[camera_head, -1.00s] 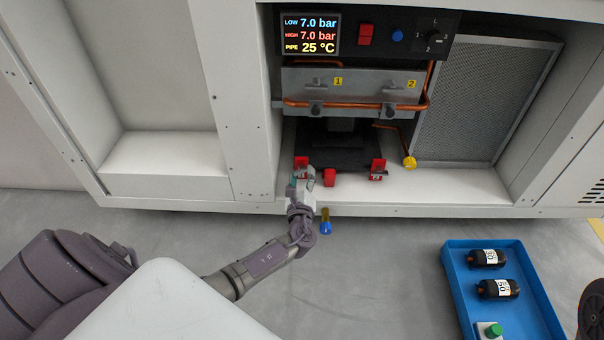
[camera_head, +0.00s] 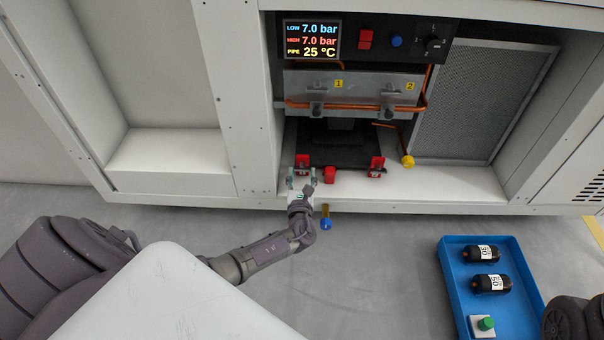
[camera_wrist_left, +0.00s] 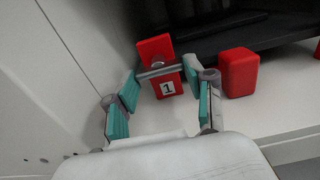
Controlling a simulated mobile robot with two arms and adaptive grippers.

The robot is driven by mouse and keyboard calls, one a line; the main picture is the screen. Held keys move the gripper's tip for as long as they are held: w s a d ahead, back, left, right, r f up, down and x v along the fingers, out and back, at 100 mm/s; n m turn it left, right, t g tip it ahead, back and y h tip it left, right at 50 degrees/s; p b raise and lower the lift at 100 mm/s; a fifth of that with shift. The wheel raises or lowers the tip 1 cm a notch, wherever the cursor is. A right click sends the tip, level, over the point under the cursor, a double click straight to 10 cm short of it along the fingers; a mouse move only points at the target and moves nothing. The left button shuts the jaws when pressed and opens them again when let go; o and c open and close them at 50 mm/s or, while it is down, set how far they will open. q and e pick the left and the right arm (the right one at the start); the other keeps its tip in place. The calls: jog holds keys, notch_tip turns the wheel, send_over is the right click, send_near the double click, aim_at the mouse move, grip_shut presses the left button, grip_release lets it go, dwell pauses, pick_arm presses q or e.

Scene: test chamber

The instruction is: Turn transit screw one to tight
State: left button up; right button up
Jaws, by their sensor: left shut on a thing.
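Transit screw one shows in the left wrist view as a grey metal crossbar with a round head (camera_wrist_left: 158,70), in front of a red bracket (camera_wrist_left: 153,47) with a white label "1". This bracket is also at the left of the dark base in the head view (camera_head: 302,160). My left gripper (camera_head: 302,178) is at this bracket. Its teal-padded fingers (camera_wrist_left: 161,75) stand at the two ends of the crossbar, shut on it. The crossbar lies nearly level across the wrist picture. How deep the screw sits is hidden. My right gripper is not in view.
A red block (camera_head: 330,175) stands close right of the gripper. A second red bracket (camera_head: 377,166) is farther right. The cabinet's left wall (camera_wrist_left: 60,70) is near the gripper. A blue-and-brass fitting (camera_head: 326,222) hangs below the sill. A blue tray (camera_head: 452,285) is on the floor.

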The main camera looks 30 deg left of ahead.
pick_arm(q)
jog(key=shift+f, duration=0.15)
jog(key=o, duration=1.2)
jog(key=shift+c, duration=0.2)
jog(key=v, duration=1.2)
jog(key=shift+s, duration=0.1)
